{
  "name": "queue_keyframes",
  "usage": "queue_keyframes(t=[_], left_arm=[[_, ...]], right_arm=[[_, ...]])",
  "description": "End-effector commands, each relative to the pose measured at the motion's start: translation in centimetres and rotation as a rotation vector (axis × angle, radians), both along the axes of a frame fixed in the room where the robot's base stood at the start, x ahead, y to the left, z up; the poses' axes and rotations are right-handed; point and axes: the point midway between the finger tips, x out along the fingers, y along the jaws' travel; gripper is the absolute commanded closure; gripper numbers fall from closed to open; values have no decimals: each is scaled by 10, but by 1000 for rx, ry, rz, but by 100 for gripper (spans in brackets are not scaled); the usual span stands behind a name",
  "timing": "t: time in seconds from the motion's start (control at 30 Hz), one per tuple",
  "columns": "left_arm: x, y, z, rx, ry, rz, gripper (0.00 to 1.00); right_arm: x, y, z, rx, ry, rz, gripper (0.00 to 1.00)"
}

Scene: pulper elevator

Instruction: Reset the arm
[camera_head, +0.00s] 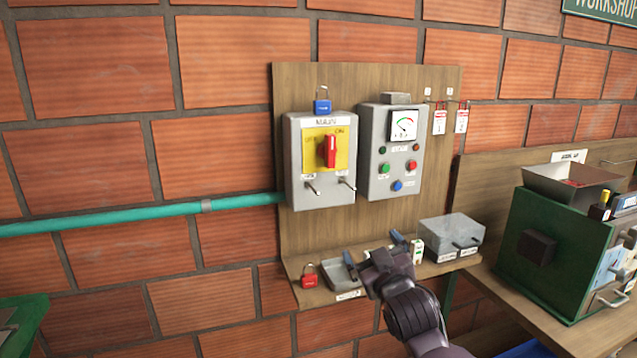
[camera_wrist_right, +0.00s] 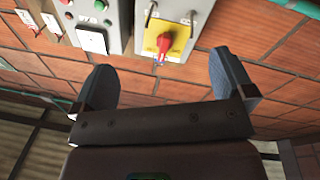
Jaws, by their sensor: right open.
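My right gripper (camera_head: 373,249) is in front of the lower part of the wooden board, near its small shelf. Its two blue-grey fingers stand wide apart. In the right wrist view, the same gripper (camera_wrist_right: 165,82) is open with nothing between its fingers. Beyond them, upside down, is the red rotary switch (camera_wrist_right: 163,44) on its yellow plate. In the head view, this red switch handle (camera_head: 330,151) stands upright on a grey box (camera_head: 293,165), above and left of my gripper. My left gripper does not show.
A blue padlock (camera_head: 322,106) sits atop the switch box. A grey control box (camera_head: 375,180) with gauge and buttons is beside it. The shelf holds a red padlock (camera_head: 309,281), a grey tray (camera_head: 338,276) and a lidded grey box (camera_head: 450,232). A green machine (camera_head: 560,220) stands right.

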Motion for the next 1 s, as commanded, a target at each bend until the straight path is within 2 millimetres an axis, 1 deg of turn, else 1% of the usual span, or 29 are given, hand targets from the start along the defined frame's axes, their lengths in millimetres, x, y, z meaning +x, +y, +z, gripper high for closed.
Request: queue_keyframes(t=[0.03, 0.1, 0.17, 0.2, 0.27, 0.3, 0.37, 0.4, 0.47, 0.5, 0.57, 0.6, 0.67, 0.7, 0.77, 0.8, 0.9, 1.0], left_arm=[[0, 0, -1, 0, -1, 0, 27], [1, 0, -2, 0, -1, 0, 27], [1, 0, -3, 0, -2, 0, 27], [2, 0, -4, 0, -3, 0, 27], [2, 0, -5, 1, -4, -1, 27], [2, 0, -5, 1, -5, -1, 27], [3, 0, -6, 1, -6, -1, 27], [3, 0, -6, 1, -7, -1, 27], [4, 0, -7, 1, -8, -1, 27], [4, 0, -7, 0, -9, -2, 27], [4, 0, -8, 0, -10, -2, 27], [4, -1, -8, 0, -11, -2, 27], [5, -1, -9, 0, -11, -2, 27], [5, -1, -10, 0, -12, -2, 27], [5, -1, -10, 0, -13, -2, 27], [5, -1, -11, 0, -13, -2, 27], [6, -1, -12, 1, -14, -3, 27], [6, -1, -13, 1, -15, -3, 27]], right_arm=[[-12, -12, -24, 32, 30, -6, 0], [-27, -27, -51, 76, 66, -14, 0], [-42, -39, -74, 109, 97, -24, 0], [-52, -47, -89, 129, 119, -31, 0], [-69, -59, -111, 154, 150, -44, 0], [-80, -67, -126, 167, 173, -53, 0], [-98, -78, -148, 186, 208, -69, 0], [-110, -86, -163, 195, 232, -81, 0], [-130, -96, -184, 204, 268, -100, 0], [-143, -103, -198, 209, 294, -113, 0], [-165, -114, -219, 213, 337, -134, 0], [-180, -121, -233, 212, 367, -150, 0], [-203, -130, -253, 212, 412, -172, 0], [-219, -137, -267, 209, 444, -188, 0], [-244, -145, -287, 204, 491, -211, 0], [-260, -150, -299, 201, 521, -226, 0], [-295, -160, -324, 193, 590, -256, 0], [-321, -165, -341, 189, 639, -276, 0]])
